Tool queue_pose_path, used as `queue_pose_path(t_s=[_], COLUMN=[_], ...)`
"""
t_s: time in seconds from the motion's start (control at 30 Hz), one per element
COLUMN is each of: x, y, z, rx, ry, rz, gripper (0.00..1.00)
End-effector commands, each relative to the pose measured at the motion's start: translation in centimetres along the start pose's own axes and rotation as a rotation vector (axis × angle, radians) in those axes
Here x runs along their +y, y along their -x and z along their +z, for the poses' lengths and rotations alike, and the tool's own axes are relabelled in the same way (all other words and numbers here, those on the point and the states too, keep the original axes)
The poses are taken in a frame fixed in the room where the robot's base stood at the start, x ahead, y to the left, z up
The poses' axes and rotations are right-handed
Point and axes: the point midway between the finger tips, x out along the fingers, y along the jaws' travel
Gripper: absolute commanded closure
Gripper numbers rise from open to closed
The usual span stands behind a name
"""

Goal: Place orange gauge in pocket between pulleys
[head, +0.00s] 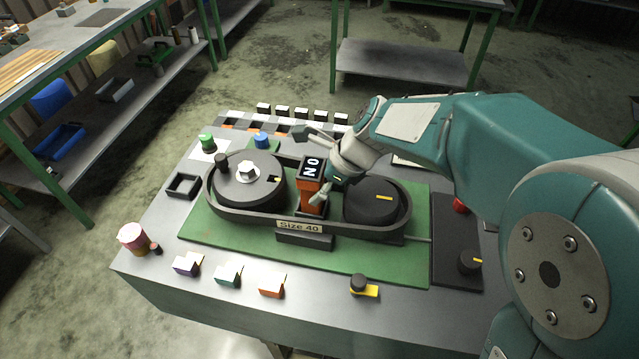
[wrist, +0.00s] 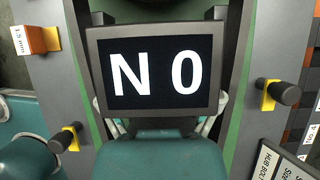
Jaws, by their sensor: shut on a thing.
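The orange gauge (head: 312,195) stands upright between the two black pulleys, with a dark screen on top reading "NO". The screen (wrist: 158,68) fills the middle of the wrist view. My gripper (head: 328,188) is at the gauge, its fingers on either side of the body and shut on it. The large left pulley (head: 262,188) has a white hex nut and a black knob. The smaller right pulley (head: 370,203) has a yellow mark. A black belt loops around both pulleys. The gauge's lower end is at the pocket area, but I cannot tell whether it is fully seated.
A "Size 40" label (head: 300,227) is on the belt guard's front. Coloured blocks, including an orange one (head: 271,285), line the front edge. A black knob on a yellow base (head: 361,286) stands front right. A black tray (head: 183,186) is at left.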

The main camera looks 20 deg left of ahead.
Motion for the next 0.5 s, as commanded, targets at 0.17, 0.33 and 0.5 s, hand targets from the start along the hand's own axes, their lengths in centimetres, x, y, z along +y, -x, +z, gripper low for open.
queue_pose_path(t_s=[0.17,0.33,0.5], x=[-0.01,-0.02,-0.02], y=[-0.11,-0.09,-0.09], z=[-0.06,-0.04,-0.03], rx=[0.000,0.000,0.000], ry=[0.000,0.000,0.000], rz=[0.000,0.000,0.000], gripper=[0.08,0.00,0.00])
